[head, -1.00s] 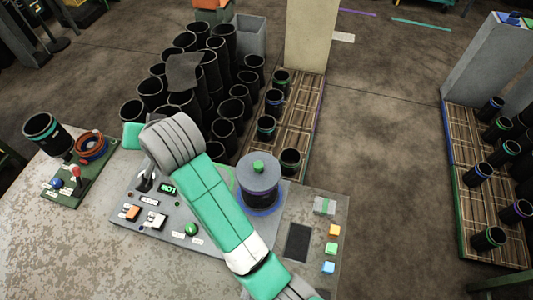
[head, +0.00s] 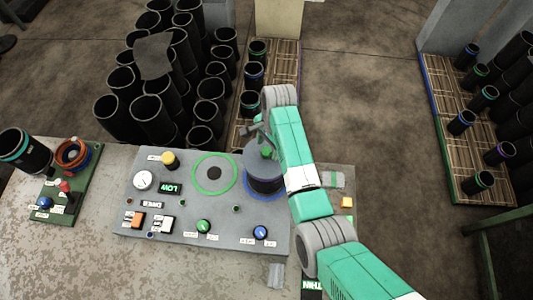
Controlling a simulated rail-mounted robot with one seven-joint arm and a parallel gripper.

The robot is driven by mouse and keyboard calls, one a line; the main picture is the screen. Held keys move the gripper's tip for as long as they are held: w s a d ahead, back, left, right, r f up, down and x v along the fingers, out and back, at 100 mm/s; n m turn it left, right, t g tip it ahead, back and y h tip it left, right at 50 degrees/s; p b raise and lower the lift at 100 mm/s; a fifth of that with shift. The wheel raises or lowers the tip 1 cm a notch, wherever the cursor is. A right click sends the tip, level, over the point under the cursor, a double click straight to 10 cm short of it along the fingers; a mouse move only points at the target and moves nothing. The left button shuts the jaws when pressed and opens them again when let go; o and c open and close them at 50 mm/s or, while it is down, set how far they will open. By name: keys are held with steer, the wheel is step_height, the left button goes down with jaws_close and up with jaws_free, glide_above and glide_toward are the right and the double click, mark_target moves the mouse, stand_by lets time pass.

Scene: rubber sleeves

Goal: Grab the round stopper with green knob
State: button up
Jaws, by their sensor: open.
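The round grey stopper (head: 254,164) with its green knob (head: 266,153) sits on top of a dark cylinder within the blue ring (head: 262,196), at the right of the control panel. My arm comes in from the lower right and covers the stopper's right side. My gripper (head: 260,134) is open and small in view, just behind and above the green knob in the picture. Whether its fingers are around the knob or only near it I cannot tell.
The grey control panel (head: 190,245) has buttons, a dial and an empty green ring (head: 214,174). A small green board (head: 73,195) with an orange ring part stands at left. Many black sleeves (head: 150,118) stand behind the panel. A bamboo rack (head: 452,135) stands at right beyond open floor.

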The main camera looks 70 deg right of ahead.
mark_target(266, 150)
steer(key=f, duration=0.3)
steer(key=shift+w+a+f, duration=0.25)
steer(key=shift+a, duration=0.05)
steer(key=c, duration=1.2)
steer(key=shift+r, duration=0.15)
steer(key=shift+r, duration=0.3)
steer(key=r, duration=0.2)
steer(key=shift+s+a+r, duration=0.15)
steer(key=shift+s+r, duration=0.25)
steer(key=s+a, duration=0.3)
steer(key=s, duration=0.3)
steer(key=s+a+r, duration=0.1)
steer(key=s+a, duration=0.3)
steer(key=s, duration=0.3)
steer(key=shift+s+r+b, duration=0.2)
steer(key=shift+s+b, duration=0.05)
steer(key=shift+b, duration=0.2)
